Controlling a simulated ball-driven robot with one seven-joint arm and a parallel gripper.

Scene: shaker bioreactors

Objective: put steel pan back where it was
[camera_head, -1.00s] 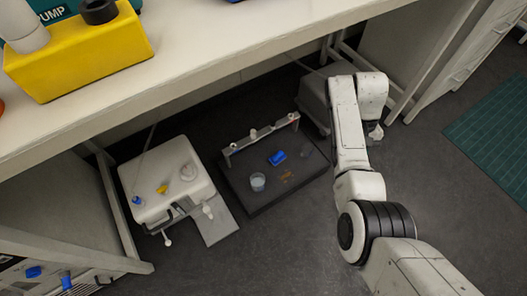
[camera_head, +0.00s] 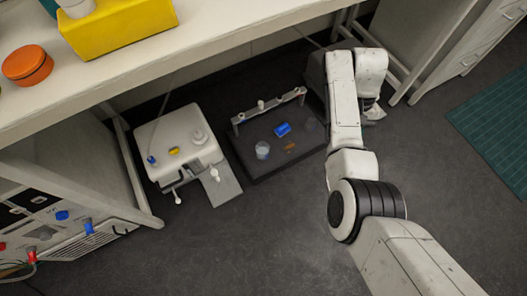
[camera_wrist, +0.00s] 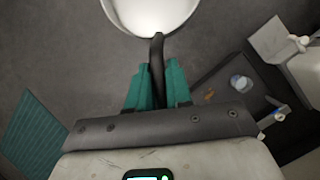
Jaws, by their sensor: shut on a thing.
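The steel pan (camera_wrist: 150,12) shows at the top of the wrist view, with its pale bowl cut off by the frame edge. Its dark handle (camera_wrist: 157,48) runs down between the teal fingers of my gripper (camera_wrist: 158,72), which are shut on it. Dark grey floor lies beneath the pan in this view. In the head view my arm reaches towards the floor area under the bench, and its links hide the gripper. I cannot make out the pan clearly there.
A white machine (camera_head: 178,140) and a dark platform (camera_head: 262,165) with a clear cup (camera_head: 262,150) and blue item (camera_head: 283,129) stand under the bench (camera_head: 200,52). An orange container (camera_head: 27,65) is on the bench. A green mat (camera_head: 490,125) lies right. Front floor is open.

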